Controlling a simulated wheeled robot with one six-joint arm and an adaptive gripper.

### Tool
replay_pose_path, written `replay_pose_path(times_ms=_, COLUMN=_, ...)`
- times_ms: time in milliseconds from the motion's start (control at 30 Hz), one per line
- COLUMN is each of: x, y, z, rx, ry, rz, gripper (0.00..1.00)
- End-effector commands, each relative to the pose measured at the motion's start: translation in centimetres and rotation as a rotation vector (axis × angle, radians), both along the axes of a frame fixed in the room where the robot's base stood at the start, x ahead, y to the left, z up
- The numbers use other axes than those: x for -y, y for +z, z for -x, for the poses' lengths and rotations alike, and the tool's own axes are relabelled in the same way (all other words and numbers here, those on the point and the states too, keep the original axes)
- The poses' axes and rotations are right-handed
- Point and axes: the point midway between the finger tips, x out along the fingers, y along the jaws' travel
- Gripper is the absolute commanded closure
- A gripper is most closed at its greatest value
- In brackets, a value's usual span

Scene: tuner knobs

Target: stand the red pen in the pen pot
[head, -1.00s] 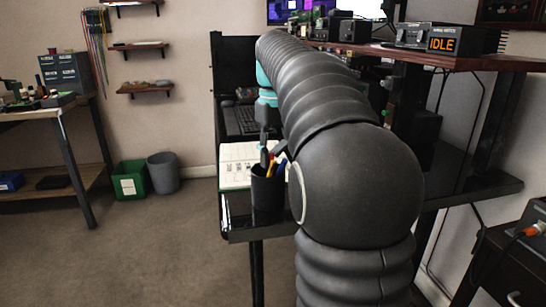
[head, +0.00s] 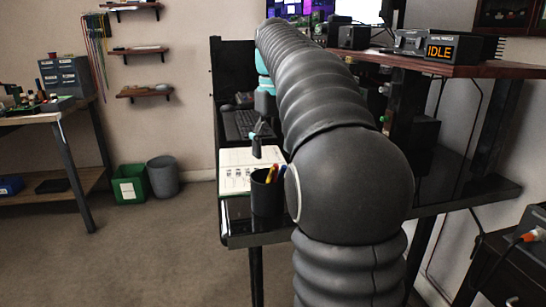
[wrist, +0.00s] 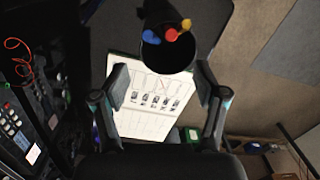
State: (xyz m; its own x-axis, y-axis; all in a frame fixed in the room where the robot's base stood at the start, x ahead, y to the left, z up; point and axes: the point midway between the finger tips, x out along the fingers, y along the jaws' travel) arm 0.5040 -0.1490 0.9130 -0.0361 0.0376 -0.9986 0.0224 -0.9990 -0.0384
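The black pen pot (head: 267,197) stands upright near the front end of the dark desk. It also shows in the wrist view (wrist: 167,58), ahead of the fingers. The red pen (wrist: 172,35) is in the pot, with a blue pen (wrist: 151,36) and a yellow pen (wrist: 186,24). The pens' lower parts are hidden inside the pot. My gripper (head: 258,143) is above and behind the pot, apart from it. In the wrist view my gripper (wrist: 162,78) has its two fingers wide apart with nothing between them.
An open notebook (head: 236,170) lies beside the pot, and a keyboard (head: 241,124) is farther back on the desk. A raised wooden shelf (head: 450,63) carries electronics on the right. A green bin (head: 130,184) and a grey bin (head: 162,177) stand on the floor to the left.

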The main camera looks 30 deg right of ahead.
Motion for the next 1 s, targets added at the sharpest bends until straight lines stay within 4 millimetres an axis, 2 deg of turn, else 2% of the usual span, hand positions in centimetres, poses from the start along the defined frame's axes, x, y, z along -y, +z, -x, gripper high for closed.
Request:
replay_pose_path(times_ms=100, x=0.1, y=1.7, z=-0.1, rx=0.0, ry=0.0, rz=0.0, gripper=0.29)
replay_pose_path(times_ms=333, x=0.1, y=3.5, z=-0.2, rx=-0.001, ry=0.0, rz=0.0, gripper=0.29)
replay_pose_path(times_ms=1000, x=0.2, y=3.8, z=-0.1, rx=-0.001, ry=0.0, rz=0.0, gripper=0.29)
